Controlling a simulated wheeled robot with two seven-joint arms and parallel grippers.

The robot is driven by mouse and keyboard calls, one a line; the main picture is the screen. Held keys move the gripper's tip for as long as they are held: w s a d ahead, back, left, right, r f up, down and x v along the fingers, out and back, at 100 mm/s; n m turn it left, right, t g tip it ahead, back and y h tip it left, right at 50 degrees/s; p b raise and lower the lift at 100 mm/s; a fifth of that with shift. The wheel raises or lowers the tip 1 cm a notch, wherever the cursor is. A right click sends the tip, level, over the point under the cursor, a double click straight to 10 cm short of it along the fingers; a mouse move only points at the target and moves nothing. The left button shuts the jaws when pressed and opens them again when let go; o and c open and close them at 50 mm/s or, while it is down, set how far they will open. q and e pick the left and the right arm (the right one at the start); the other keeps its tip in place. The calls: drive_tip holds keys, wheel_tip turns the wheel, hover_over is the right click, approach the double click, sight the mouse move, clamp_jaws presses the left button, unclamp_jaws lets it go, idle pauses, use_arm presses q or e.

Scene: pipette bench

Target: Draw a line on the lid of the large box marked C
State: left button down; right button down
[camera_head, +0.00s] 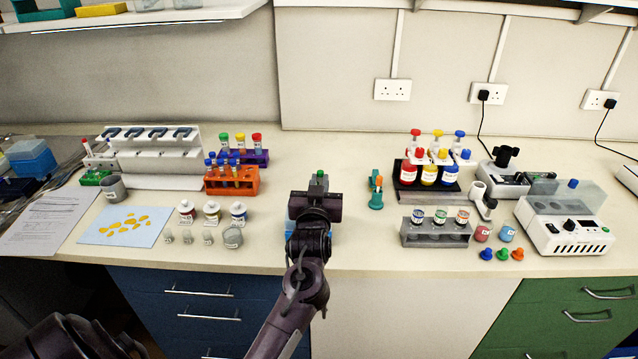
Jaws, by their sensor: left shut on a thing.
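My left gripper (314,207) is in the middle of the bench, seen from behind. It is shut on a slim thing with a green top (320,174), probably a pen; the gripper hides the rest of it. My right gripper is not in view.
An orange tube rack (232,182) and several small pots stand left of the gripper. A small green and orange stand (376,194) and a grey vial rack (436,234) are to its right. The bench (330,150) behind the gripper is clear.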

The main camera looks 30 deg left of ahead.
use_arm(q)
drive_tip(key=shift+w+d+f+p, duration=0.15)
drive_tip(key=shift+w+d+p, duration=0.15)
drive_tip(key=shift+d+p, duration=0.2)
idle(1.3)
drive_tip(key=shift+s+d, duration=0.1)
drive_tip(key=shift+d, duration=0.05)
idle(0.5)
drive_tip(key=shift+s+a+p, duration=0.3)
drive_tip(key=shift+a+p, duration=0.2)
drive_tip(key=shift+p, duration=0.05)
idle(1.1)
drive_tip(key=shift+s+a+p, duration=0.1)
drive_tip(key=shift+a+p, duration=0.05)
drive_tip(key=shift+p, duration=0.15)
idle(0.9)
drive_tip(key=shift+r, duration=0.25)
idle(0.7)
wheel_tip(320, 180, up, 5)
drive_tip(key=p, duration=0.5)
drive_tip(key=shift+f, duration=0.1)
idle(0.4)
